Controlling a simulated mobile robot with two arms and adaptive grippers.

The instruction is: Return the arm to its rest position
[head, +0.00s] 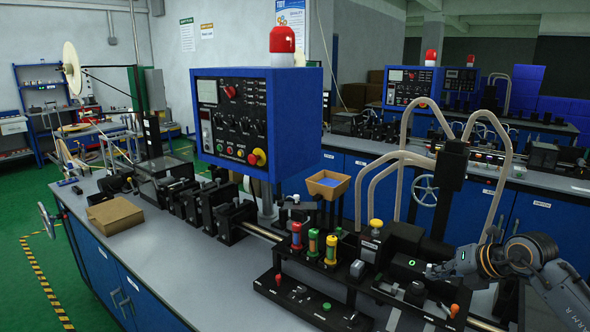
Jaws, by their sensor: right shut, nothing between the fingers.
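My right gripper (437,271) comes in from the lower right on its grey arm. It is shut and empty, and its tips are close to the black machine block with a green light. I cannot tell whether the tips touch that block. My left gripper is not in view.
A grey bench (170,245) bears a blue control box (262,120) with a red lamp. Red, green and yellow cylinders (313,245) stand close left of my right gripper, with curved beige tubes (400,160) behind. A cardboard box (115,217) lies at left. The bench's front left is clear.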

